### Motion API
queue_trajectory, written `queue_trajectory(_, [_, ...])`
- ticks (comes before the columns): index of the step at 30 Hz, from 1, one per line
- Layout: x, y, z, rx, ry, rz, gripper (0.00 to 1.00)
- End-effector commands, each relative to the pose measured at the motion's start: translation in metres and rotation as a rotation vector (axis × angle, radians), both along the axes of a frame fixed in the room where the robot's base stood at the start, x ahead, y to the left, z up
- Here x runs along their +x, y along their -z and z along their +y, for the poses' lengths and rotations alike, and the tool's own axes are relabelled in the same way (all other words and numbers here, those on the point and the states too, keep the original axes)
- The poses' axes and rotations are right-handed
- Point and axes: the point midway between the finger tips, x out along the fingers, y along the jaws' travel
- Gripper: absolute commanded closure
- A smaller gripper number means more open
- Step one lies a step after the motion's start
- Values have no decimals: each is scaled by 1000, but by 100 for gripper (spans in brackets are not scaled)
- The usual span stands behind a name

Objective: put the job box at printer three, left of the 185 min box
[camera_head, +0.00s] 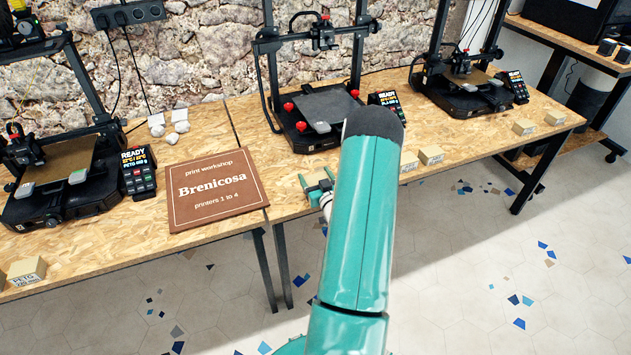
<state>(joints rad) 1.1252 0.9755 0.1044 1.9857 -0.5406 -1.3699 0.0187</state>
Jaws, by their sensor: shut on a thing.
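My gripper (318,184) is small in view, low in front of the middle printer by the table's front edge. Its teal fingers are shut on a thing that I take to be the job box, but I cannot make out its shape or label. My arm hides part of this area. A small tan box (431,154) stands on the table right of my arm.
The middle printer (322,105) stands behind my gripper, with another printer (465,95) right and one (60,170) left. A brown sign (215,190) lies left of my gripper. Other tan boxes sit front right (524,127), (555,118) and far left (27,270).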

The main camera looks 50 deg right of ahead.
Motion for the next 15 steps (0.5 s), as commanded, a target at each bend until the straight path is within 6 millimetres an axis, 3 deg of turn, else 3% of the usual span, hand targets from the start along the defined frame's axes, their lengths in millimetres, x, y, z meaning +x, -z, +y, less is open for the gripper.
queue_trajectory(3, [0,16,1,3,0,-2,53])
queue_trajectory(14, [0,20,1,0,0,-1,53])
queue_trajectory(15, [0,21,1,0,0,-1,26])
